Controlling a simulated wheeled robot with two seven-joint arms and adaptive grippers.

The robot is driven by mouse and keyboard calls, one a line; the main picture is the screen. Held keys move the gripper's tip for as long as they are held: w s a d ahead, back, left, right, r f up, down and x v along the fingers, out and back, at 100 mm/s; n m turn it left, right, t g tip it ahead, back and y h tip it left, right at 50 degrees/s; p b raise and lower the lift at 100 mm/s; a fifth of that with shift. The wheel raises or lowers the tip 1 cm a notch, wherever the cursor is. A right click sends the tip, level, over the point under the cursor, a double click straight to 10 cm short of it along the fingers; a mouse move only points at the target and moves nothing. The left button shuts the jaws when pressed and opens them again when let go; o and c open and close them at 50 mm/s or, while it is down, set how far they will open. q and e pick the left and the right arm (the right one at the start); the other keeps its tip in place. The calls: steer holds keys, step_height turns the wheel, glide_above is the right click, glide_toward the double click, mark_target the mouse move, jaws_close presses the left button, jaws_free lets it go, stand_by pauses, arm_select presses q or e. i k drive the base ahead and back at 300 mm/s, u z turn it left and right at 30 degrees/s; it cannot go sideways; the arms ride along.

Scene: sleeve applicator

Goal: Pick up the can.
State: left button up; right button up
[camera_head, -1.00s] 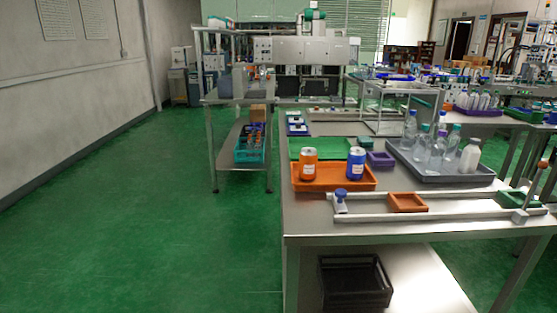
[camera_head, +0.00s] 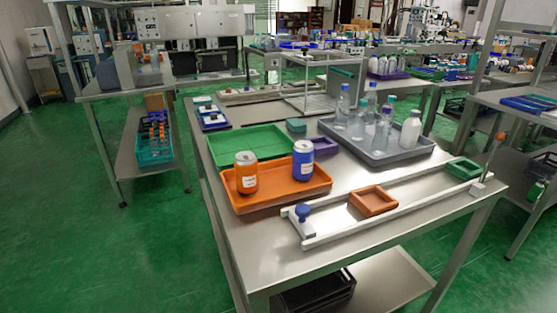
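Two cans stand upright in an orange tray (camera_head: 278,196) on the steel table. One is an orange can (camera_head: 246,173) with a white label, on the left. The other is a blue can (camera_head: 303,161) with a white label, on the right. The two cans stand apart. Neither of my grippers shows in the head view.
A green tray (camera_head: 232,147) lies behind the orange tray, with a small purple box (camera_head: 325,146) beside it. A grey tray (camera_head: 420,155) holds several bottles. A white rail frame (camera_head: 345,235) with an orange-brown square box (camera_head: 373,201) lies in front. Green floor (camera_head: 110,255) is clear at left.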

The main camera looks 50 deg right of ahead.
mark_target(245, 162)
steer(key=z, duration=0.85)
steer(key=i, duration=0.75)
steer(key=z, duration=0.85)
